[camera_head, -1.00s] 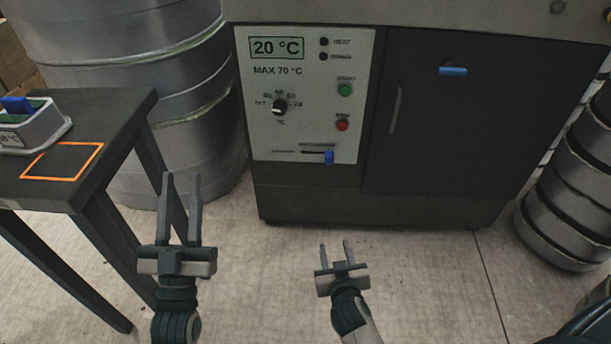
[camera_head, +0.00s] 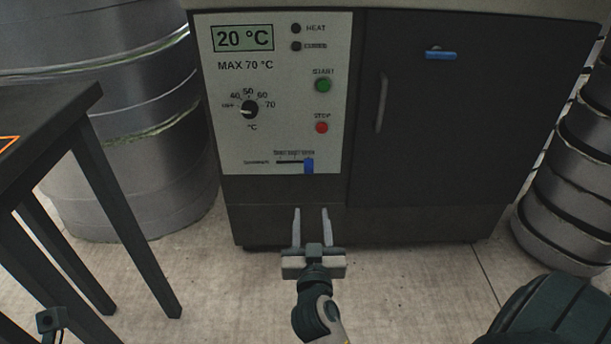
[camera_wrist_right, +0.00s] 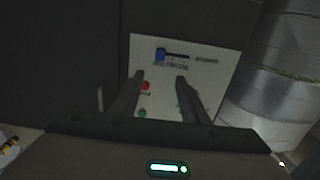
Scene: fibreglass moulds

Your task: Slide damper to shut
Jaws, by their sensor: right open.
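A slider with a blue knob (camera_head: 308,166) is low on the oven's white control panel (camera_head: 225,140). The knob is at the right end of its dark slot. In the right wrist view the panel appears upside down, with the blue knob (camera_wrist_right: 160,54) at the slot's left end. The small label is not legible. My right gripper (camera_head: 311,211) is open and empty, below the knob in the head view. Its fingers (camera_wrist_right: 160,78) show in front of the panel in the wrist view, apart from the knob. My left gripper's fingers are not visible.
The panel has a dial (camera_head: 249,110), a green button (camera_head: 323,85) and a red button (camera_head: 321,127). The dark door (camera_head: 450,120) has a handle and a blue piece (camera_head: 440,55). A dark table (camera_head: 60,110) stands left, metal drums (camera_head: 150,190) behind it. Floor before the oven is clear.

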